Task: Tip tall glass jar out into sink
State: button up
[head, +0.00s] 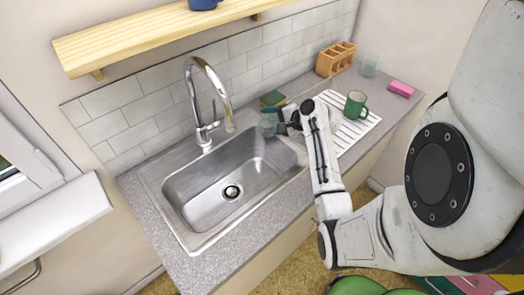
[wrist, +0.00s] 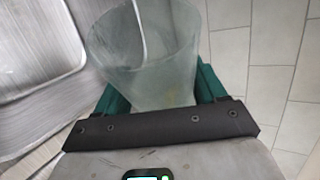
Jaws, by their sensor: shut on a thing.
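The tall glass jar (head: 267,124) is a pale, see-through greenish vessel, small in the head view, near the sink's back right corner. It fills the upper middle of the wrist view (wrist: 145,65), its wide open mouth toward the top. My gripper (head: 284,121) is shut on the jar, with a green finger on either side of it in the wrist view (wrist: 162,90). I cannot tell the jar's exact tilt or whether anything is inside. The steel sink (head: 203,184) is to the left of my gripper, its basin empty around a dark drain.
A chrome faucet (head: 205,136) stands behind the sink. A green mug (head: 355,105) stands on the white ridged drainboard (head: 349,136). A terracotta holder (head: 336,59), clear glass (head: 371,66) and pink sponge (head: 401,88) are farther right.

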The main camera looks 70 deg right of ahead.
jog(key=shift+w+r+m+y+p, duration=0.1)
jog(key=shift+r+m+y+p, duration=0.65)
jog(key=shift+p, duration=1.05)
jog(key=shift+f+y, duration=0.25)
jog(key=shift+a+r+m+y, duration=0.15)
jog(key=shift+a+m+y, duration=0.15)
jog(key=shift+m+y, duration=0.5)
jog(key=shift+f+m, duration=0.25)
jog(key=shift+f, duration=0.15)
jog(key=shift+d+m+y, duration=0.15)
jog(key=shift+m+y, duration=0.15)
jog(key=shift+y, duration=0.2)
jog(key=shift+d+r+m+y, duration=0.55)
jog(key=shift+m+y, duration=0.25)
jog(key=shift+y, duration=0.1)
jog(key=shift+d+f+m+y+b, duration=0.3)
jog(key=shift+f+m+y+b, duration=0.2)
jog(key=shift+f+y+b, duration=0.15)
jog(key=shift+d+r+m+t+y, duration=0.2)
jog(key=shift+r+m+t+y, duration=0.15)
jog(key=shift+m+y, duration=0.25)
jog(key=shift+r, duration=0.1)
